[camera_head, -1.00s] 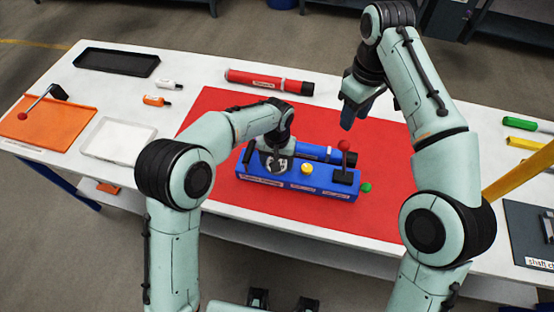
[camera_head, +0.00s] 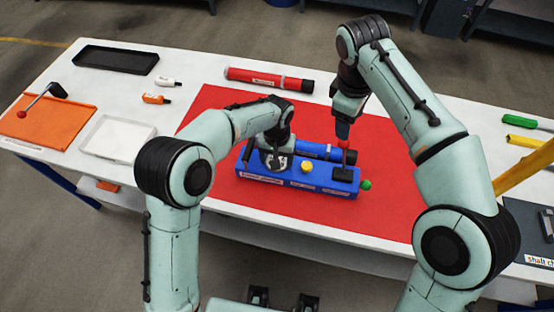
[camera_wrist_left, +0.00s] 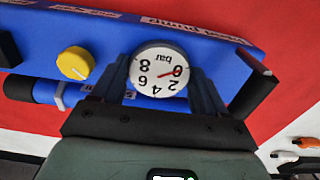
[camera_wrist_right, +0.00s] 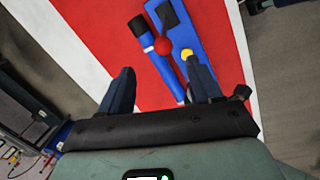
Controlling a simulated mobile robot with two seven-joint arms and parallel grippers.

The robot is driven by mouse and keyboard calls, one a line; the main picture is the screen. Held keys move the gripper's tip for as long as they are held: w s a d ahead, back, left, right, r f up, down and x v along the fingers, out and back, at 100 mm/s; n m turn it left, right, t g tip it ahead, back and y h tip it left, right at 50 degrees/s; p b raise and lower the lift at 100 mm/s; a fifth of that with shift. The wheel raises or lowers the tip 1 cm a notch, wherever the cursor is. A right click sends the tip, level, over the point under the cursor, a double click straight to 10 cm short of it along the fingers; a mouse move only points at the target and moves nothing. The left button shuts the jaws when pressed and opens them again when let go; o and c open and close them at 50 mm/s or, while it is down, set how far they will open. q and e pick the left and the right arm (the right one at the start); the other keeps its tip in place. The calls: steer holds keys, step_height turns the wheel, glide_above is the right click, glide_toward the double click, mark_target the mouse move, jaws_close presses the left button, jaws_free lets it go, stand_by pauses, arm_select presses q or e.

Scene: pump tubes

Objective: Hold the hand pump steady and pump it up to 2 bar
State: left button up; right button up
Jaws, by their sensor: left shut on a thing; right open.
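The blue hand pump (camera_head: 320,187) lies on a red mat (camera_head: 240,210). It has a yellow knob (camera_head: 307,166), a green end knob (camera_head: 366,184) and a black lever with a red ball (camera_head: 344,143). My left gripper (camera_head: 277,152) is shut on the pump's round gauge (camera_wrist_left: 160,68), one finger on either side. The gauge's red needle points at about 0. My right gripper (camera_head: 342,135) is open, just above the red ball; in the right wrist view the red ball (camera_wrist_right: 163,46) shows beyond and between its fingers. A blue tube (camera_head: 318,150) lies behind the pump.
A red tube (camera_head: 265,81) lies at the mat's back edge. An orange board with a lever (camera_head: 50,125), a white tray (camera_head: 118,140) and a black tray (camera_head: 115,62) are on the left. Green (camera_head: 518,120) and yellow handles lie at right. The mat's right side is bare.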

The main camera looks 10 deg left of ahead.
mark_target(344, 144)
steer(key=f+n, duration=0.1)
steer(key=f, duration=0.2)
steer(key=f+n+t, duration=0.1)
steer(key=f+n, duration=0.1)
steer(key=f, duration=0.2)
steer(key=w+f+n+t+h, duration=0.1)
steer(key=f, duration=0.3)
steer(key=shift+d+n, duration=0.3)
steer(key=shift+d, duration=0.1)
steer(key=c, duration=1.1)
